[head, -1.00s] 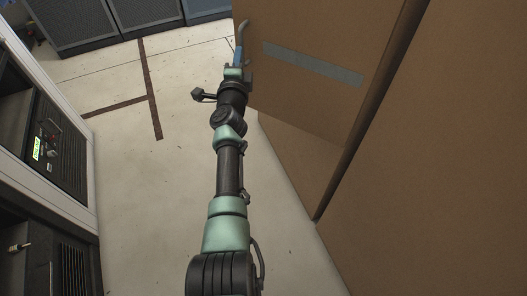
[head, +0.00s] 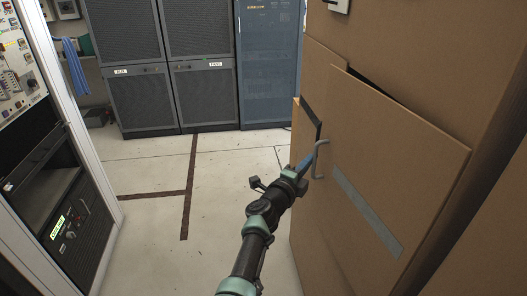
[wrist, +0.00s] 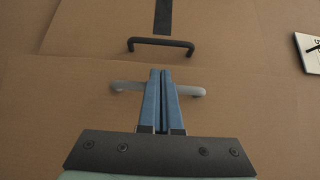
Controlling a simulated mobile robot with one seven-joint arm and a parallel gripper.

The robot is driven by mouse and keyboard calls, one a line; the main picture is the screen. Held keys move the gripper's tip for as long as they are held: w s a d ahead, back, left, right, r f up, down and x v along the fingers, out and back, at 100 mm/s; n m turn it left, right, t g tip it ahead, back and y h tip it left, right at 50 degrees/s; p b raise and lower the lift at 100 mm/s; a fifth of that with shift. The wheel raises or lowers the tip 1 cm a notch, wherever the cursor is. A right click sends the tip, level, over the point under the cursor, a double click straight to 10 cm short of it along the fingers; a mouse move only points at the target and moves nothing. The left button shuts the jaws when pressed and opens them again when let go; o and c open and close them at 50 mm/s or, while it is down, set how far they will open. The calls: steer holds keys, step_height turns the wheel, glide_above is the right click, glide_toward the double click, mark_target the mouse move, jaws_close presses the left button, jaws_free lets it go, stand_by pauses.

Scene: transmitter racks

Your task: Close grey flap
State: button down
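The grey flap is a brown panel (head: 390,165) with a grey strip (head: 366,212) and a grey bar handle (head: 321,158). It stands slightly ajar, with a dark gap along its top edge. My gripper (head: 308,165) is at the handle. In the wrist view my blue fingers (wrist: 161,88) are together with only a thin slit between them. They cross the middle of the grey handle (wrist: 125,86) and hide part of it. The handle runs across both fingers, and I see nothing clamped between them. I cannot tell whether they touch it.
A black handle (wrist: 160,43) with a black strip (wrist: 163,16) is on a neighbouring brown panel. Equipment racks stand at the left (head: 65,215) and back (head: 150,85). Pale floor (head: 150,250) lies open between them and the brown cabinet.

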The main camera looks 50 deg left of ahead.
mark_target(323, 156)
steer(key=shift+w+d+f+b, duration=0.35)
steer(key=shift+w+d+b, duration=0.15)
steer(key=shift+w, duration=0.3)
steer(key=shift+w+d+r+b, duration=0.1)
steer(key=shift+w+r+b, duration=0.1)
steer(key=shift+w+b, duration=0.35)
steer(key=shift+w+d+r+b, duration=0.15)
steer(key=shift+w+d+b, duration=0.05)
steer(key=shift+w+b, duration=0.2)
steer(key=shift+s, duration=0.15)
